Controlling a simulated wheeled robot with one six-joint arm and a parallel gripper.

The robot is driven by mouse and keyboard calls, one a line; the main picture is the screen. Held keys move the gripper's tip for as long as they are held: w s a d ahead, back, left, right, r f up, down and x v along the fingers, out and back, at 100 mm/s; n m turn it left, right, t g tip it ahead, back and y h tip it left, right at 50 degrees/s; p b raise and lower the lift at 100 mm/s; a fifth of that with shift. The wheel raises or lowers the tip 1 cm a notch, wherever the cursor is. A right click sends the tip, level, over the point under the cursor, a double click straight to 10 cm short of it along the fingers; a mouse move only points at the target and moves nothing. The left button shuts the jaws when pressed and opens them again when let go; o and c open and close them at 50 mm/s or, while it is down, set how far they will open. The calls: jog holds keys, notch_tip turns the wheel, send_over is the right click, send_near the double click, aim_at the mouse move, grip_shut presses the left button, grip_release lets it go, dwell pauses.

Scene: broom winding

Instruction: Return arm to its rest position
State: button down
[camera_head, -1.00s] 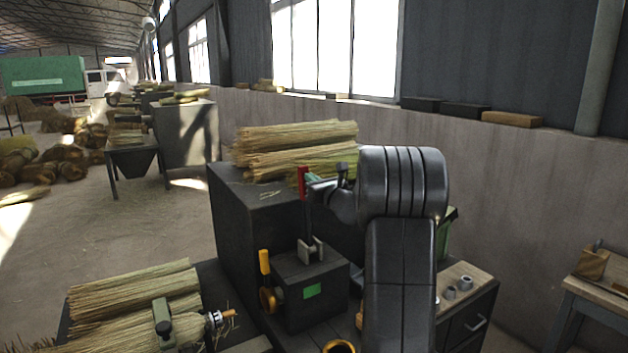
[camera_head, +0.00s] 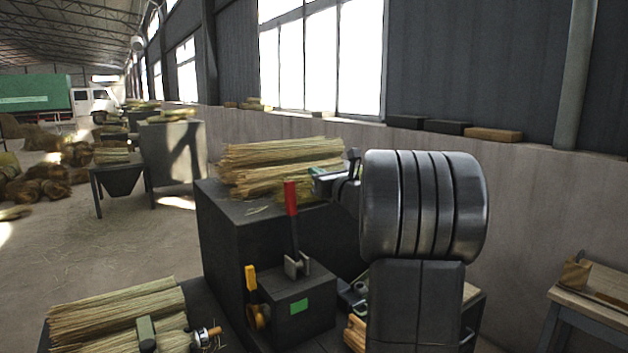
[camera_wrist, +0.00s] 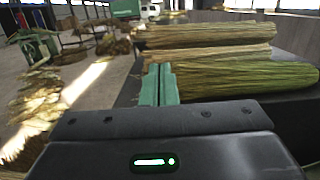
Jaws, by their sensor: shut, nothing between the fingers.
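My gripper (camera_head: 322,182) is at the end of my dark arm, right of the middle in the head view. It is near the straw bundles (camera_head: 275,165) on the tall dark cabinet (camera_head: 236,232). In the wrist view its two green fingers (camera_wrist: 159,84) are pressed together with nothing between them. The same bundles show just beyond and right of the fingers (camera_wrist: 235,78). A red-handled lever (camera_head: 291,200) stands upright on a dark box (camera_head: 290,312), apart from the gripper. My arm hides part of the bench behind it.
More straw (camera_head: 118,315) lies at the lower left by a clamp (camera_head: 147,335). A yellow-handled lever (camera_head: 251,278) is on the box's left side. A wooden-topped table (camera_head: 600,290) stands at the right by the low wall (camera_head: 530,215). The floor (camera_head: 125,240) at left is open.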

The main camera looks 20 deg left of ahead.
send_near(293, 190)
jog(key=w+a+r, duration=0.1)
jog(key=w+a, duration=0.1)
jog(key=x, duration=0.2)
jog(key=p+x, duration=0.1)
jog(key=x, duration=0.1)
jog(key=shift+s+a+f, duration=0.15)
jog(key=shift+f, duration=0.25)
jog(key=shift+r, duration=0.1)
